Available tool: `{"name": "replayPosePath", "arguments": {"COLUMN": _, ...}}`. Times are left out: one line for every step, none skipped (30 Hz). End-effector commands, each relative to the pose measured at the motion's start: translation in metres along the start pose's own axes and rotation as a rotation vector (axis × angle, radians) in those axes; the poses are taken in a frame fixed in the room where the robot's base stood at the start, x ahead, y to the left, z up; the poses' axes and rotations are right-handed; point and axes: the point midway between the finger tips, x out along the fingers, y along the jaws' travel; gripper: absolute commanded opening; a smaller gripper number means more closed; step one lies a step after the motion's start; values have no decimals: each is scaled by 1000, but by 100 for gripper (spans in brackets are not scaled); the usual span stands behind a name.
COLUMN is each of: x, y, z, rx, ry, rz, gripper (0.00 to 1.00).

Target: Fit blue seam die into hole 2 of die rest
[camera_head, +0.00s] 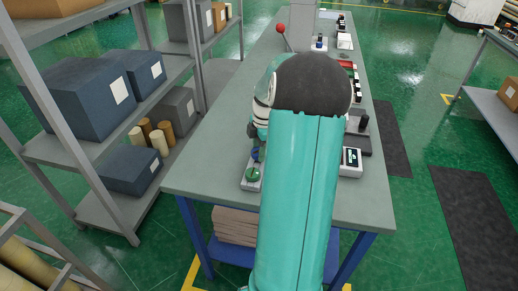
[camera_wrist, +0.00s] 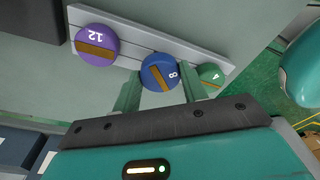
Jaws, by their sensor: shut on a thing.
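The blue seam die (camera_wrist: 160,66), marked 8 with a tan bar on its round top, is between the two green fingers of my gripper (camera_wrist: 160,80) in the wrist view. My gripper is shut on it. The pale grey die rest (camera_wrist: 138,38) runs behind and under it, with a purple die (camera_wrist: 98,38) marked 12 at left and a green die (camera_wrist: 212,70) marked 4 at right. The blue die covers the middle of the rest, so its hole is hidden and I cannot tell whether the die is seated. In the head view the rest (camera_head: 248,187) shows beside my arm.
The grey-green workbench (camera_head: 205,165) has free room left of the rest. A small device with a dark screen (camera_head: 351,158) and other tools stand along its right side. A shelf of dark boxes (camera_head: 85,90) stands at left.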

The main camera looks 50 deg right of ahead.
Motion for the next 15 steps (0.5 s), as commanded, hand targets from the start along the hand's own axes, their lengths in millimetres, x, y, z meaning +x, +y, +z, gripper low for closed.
{"name": "replayPosePath", "arguments": {"x": 0, "y": 0, "z": 0, "rx": 0, "ry": 0, "rz": 1, "gripper": 11}}
{"name": "replayPosePath", "arguments": {"x": 0, "y": 0, "z": 0, "rx": 0, "ry": 0, "rz": 1, "gripper": 11}}
{"name": "replayPosePath", "arguments": {"x": 0, "y": 0, "z": 0, "rx": 0, "ry": 0, "rz": 0, "gripper": 11}}
{"name": "replayPosePath", "arguments": {"x": 1, "y": 0, "z": 0, "rx": 0, "ry": 0, "rz": 0, "gripper": 11}}
{"name": "replayPosePath", "arguments": {"x": 1, "y": 0, "z": 0, "rx": 0, "ry": 0, "rz": 0, "gripper": 11}}
{"name": "replayPosePath", "arguments": {"x": 2, "y": 0, "z": 0, "rx": 0, "ry": 0, "rz": 0, "gripper": 11}}
{"name": "replayPosePath", "arguments": {"x": 4, "y": 0, "z": 1, "rx": 0, "ry": 0, "rz": 0, "gripper": 11}}
{"name": "replayPosePath", "arguments": {"x": 5, "y": 0, "z": 1, "rx": 0, "ry": 0, "rz": 0, "gripper": 11}}
{"name": "replayPosePath", "arguments": {"x": 6, "y": 0, "z": 1, "rx": 0, "ry": 0, "rz": 0, "gripper": 11}}
{"name": "replayPosePath", "arguments": {"x": 8, "y": 0, "z": 1, "rx": 0, "ry": 0, "rz": 0, "gripper": 11}}
{"name": "replayPosePath", "arguments": {"x": 9, "y": 0, "z": 2, "rx": 0, "ry": 0, "rz": 0, "gripper": 11}}
{"name": "replayPosePath", "arguments": {"x": 11, "y": 0, "z": 2, "rx": 0, "ry": 0, "rz": 0, "gripper": 11}}
{"name": "replayPosePath", "arguments": {"x": 12, "y": 0, "z": 2, "rx": 0, "ry": 0, "rz": 0, "gripper": 11}}
{"name": "replayPosePath", "arguments": {"x": 13, "y": 0, "z": 2, "rx": 0, "ry": 0, "rz": -1, "gripper": 11}}
{"name": "replayPosePath", "arguments": {"x": 15, "y": 0, "z": 2, "rx": 0, "ry": 0, "rz": -1, "gripper": 11}}
